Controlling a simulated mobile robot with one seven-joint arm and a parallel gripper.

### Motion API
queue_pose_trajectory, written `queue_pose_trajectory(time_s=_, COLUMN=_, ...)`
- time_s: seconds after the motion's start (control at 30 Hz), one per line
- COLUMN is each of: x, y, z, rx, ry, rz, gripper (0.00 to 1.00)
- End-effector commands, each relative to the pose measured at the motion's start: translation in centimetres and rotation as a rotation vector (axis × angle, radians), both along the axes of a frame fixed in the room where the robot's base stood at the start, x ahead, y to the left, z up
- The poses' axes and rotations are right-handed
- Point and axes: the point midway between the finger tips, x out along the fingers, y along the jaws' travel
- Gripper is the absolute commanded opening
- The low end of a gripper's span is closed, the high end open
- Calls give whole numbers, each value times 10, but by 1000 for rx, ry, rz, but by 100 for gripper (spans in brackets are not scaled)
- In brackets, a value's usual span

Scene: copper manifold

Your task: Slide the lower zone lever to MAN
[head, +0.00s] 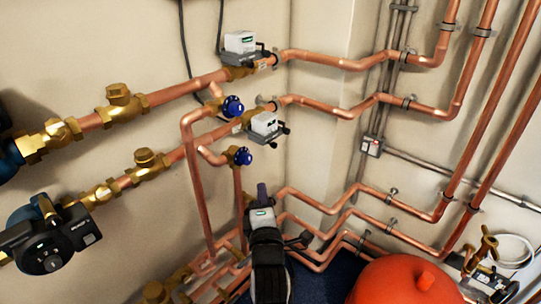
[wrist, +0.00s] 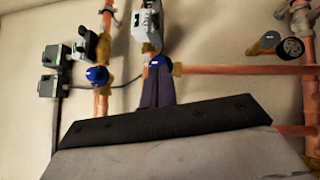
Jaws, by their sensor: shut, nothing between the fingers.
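The lower zone valve is a grey box (head: 265,123) with a black lever (head: 284,129) at its right end, on the lower of two sloping copper pipes. In the wrist view what looks like the same grey box (wrist: 147,24) is near the top, cut by the frame edge. My gripper (head: 262,188) is below the valve in the head view, apart from it, with dark purple fingers. In the wrist view the fingers (wrist: 157,88) are shut and empty, pointing toward the valve and overlapping a blue knob. Contact with the knob cannot be told. The lever's setting is too small to read.
A similar upper valve box (head: 240,42) sits on the pipe above. Blue knobs (head: 233,106) and (head: 242,156) stand out near the valves. Copper pipes (head: 345,200) run close around my gripper. A red tank (head: 405,283) is at lower right, a black pump (head: 50,243) at left.

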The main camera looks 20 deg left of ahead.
Motion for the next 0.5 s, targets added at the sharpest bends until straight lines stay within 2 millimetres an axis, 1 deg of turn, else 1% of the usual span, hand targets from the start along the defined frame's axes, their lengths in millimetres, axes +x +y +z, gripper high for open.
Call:
queue_pose_trajectory(time_s=0.17, x=20, y=9, z=7, rx=-1, ry=0, rz=1, gripper=0)
queue_pose_trajectory(time_s=0.5, x=84, y=41, z=18, rx=-2, ry=-1, rz=2, gripper=0)
